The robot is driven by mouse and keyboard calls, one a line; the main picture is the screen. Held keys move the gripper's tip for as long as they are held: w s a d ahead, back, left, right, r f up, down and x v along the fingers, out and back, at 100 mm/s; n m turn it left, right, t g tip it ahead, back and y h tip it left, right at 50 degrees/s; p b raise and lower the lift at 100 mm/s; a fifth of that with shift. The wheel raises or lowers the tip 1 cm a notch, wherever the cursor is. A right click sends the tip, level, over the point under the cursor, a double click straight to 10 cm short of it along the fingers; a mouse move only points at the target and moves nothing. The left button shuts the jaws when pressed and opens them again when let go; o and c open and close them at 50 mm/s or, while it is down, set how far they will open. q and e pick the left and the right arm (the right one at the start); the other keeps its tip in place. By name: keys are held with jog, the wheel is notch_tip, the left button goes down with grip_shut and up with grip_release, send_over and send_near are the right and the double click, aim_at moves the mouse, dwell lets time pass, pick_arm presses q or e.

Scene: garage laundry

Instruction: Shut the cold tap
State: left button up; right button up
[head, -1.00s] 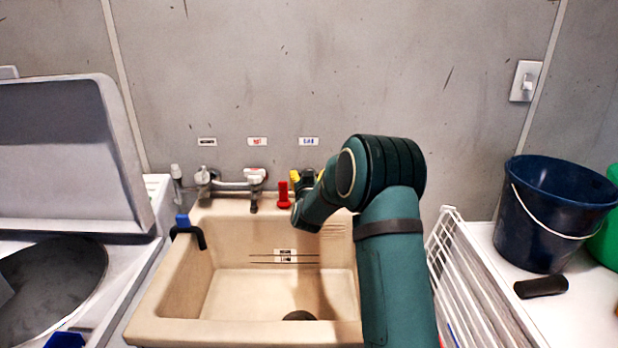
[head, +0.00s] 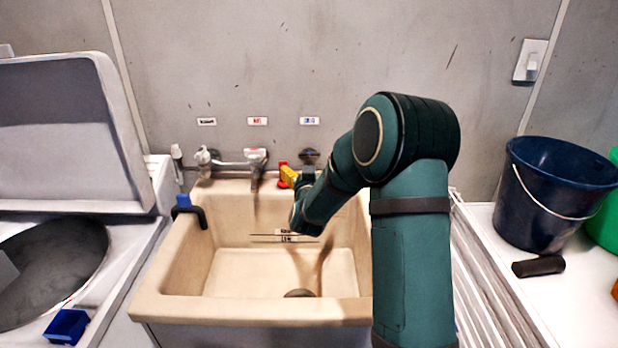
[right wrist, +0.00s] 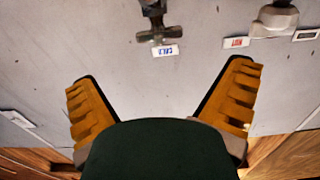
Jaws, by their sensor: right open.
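The cold tap (head: 310,157) is a dark fitting on the wall below a blue-lettered label (head: 309,121), partly hidden by my right gripper and arm in the head view. In the right wrist view the cold tap (right wrist: 157,30) shows upside down, with a dark cross-bar handle beside its label. My right gripper (right wrist: 165,73) is open, with its yellow ribbed fingers spread wide and nothing between them. The tap lies ahead of the gap, apart from both fingers. In the head view the gripper (head: 291,176) is above the sink's back edge. My left gripper is not in view.
A beige sink (head: 165,306) lies under the taps. A white rack (head: 480,270) and a navy bucket (head: 550,205) stand right. An open-lidded washer (head: 70,135) is left.

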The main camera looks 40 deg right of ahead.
jog(key=v, duration=0.3)
jog(key=shift+s+a, duration=0.2)
dwell(0.5)
